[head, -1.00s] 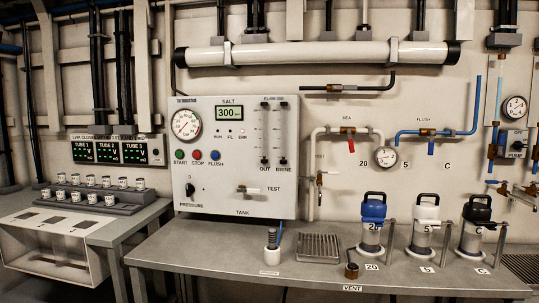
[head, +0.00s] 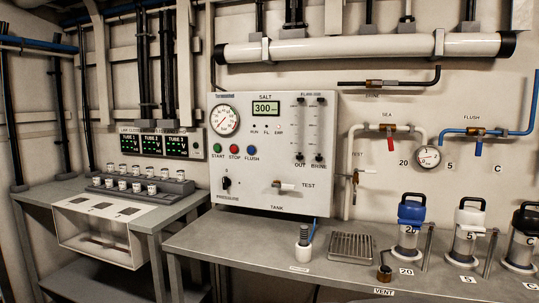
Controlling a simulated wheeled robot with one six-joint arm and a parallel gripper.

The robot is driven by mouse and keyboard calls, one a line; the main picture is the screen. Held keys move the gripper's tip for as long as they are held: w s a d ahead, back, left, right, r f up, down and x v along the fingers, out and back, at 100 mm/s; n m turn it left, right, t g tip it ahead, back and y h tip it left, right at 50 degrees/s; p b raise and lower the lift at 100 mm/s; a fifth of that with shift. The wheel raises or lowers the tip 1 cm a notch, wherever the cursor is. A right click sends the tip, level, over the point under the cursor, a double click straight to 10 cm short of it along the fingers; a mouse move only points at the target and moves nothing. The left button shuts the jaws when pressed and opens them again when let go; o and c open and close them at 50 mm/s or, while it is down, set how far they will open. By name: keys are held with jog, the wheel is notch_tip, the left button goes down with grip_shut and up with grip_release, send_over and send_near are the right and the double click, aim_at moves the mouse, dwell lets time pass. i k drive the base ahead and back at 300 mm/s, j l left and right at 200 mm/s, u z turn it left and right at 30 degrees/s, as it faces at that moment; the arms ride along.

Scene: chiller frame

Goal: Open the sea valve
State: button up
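The sea valve (head: 390,143) has a red lever and a brass body on the white pipe under the SEA label, right of the control panel. Its lever hangs down, across the horizontal run of pipe. A round gauge (head: 428,156) sits just right of it. A blue-levered flush valve (head: 479,147) on a blue pipe is further right, its lever also pointing down. My gripper is not in view.
The control panel (head: 225,185) is on the wall above a grey bench (head: 230,250). The bench holds a drain tray (head: 352,247), a vent fitting (head: 384,274) and filter housings with blue (head: 411,212), white (head: 470,218) and black (head: 524,220) tops. A lower table (head: 185,210) with small cups stands left.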

aim_at(390, 139)
jog(key=z, duration=1.15)
jog(key=u, duration=1.15)
jog(key=z, duration=1.15)
jog(key=i, duration=0.15)
jog(key=j+u, duration=0.05)
